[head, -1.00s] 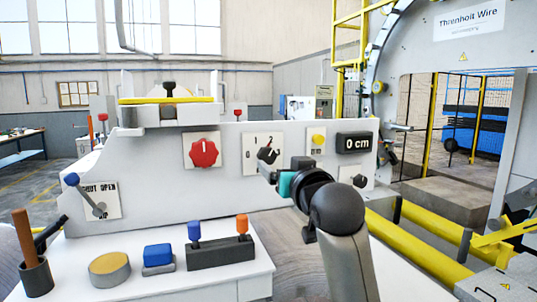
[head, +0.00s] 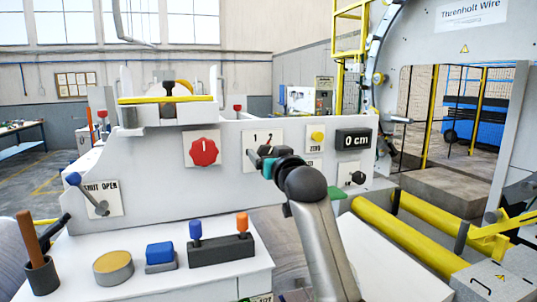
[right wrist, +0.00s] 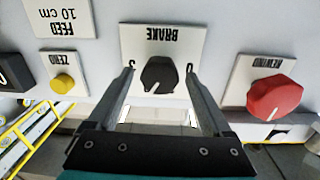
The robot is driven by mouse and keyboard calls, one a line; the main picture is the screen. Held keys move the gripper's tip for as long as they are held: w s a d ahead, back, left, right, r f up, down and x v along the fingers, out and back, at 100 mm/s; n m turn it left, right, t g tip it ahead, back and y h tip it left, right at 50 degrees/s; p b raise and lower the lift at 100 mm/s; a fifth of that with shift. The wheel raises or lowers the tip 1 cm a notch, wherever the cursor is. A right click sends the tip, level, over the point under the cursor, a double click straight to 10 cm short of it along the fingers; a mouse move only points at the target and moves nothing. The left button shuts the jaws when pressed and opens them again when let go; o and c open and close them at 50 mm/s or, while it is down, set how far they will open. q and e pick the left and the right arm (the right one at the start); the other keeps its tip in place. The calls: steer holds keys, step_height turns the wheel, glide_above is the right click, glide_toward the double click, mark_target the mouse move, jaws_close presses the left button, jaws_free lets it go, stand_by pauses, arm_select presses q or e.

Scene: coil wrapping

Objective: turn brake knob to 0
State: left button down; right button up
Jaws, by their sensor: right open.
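The brake plate (head: 249,158) is a white square on the grey panel, between the red knob and the yellow zero button. My right gripper (head: 269,154) is in front of it and hides most of its knob in the head view. In the right wrist view the plate (right wrist: 133,37) appears upside down with the word BRAKE, and its black knob (right wrist: 158,76) is in plain sight. The open right gripper (right wrist: 159,72) has one finger on each side of the knob, with gaps showing on both sides. I cannot read the knob's setting surely. My left gripper is out of view.
The red rewind knob (right wrist: 275,96) and yellow zero button (right wrist: 64,83) flank the brake plate. A "0 cm" display (head: 354,141) is further right. Below stands a white bench with a blue block (head: 160,252), a yellow-topped tin (head: 113,264) and a dark holder (head: 220,251).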

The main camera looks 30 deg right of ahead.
steer(key=shift+c, duration=0.2)
jaws_close()
stand_by(0.5)
steer(key=n, duration=0.5)
steer(key=shift+n, duration=0.3)
steer(key=n, duration=1.8)
steer(key=shift+f+n+t+y, duration=0.25)
steer(key=shift+n+t+y, duration=0.05)
steer(key=shift+n+y, duration=0.1)
steer(key=shift+n, duration=0.3)
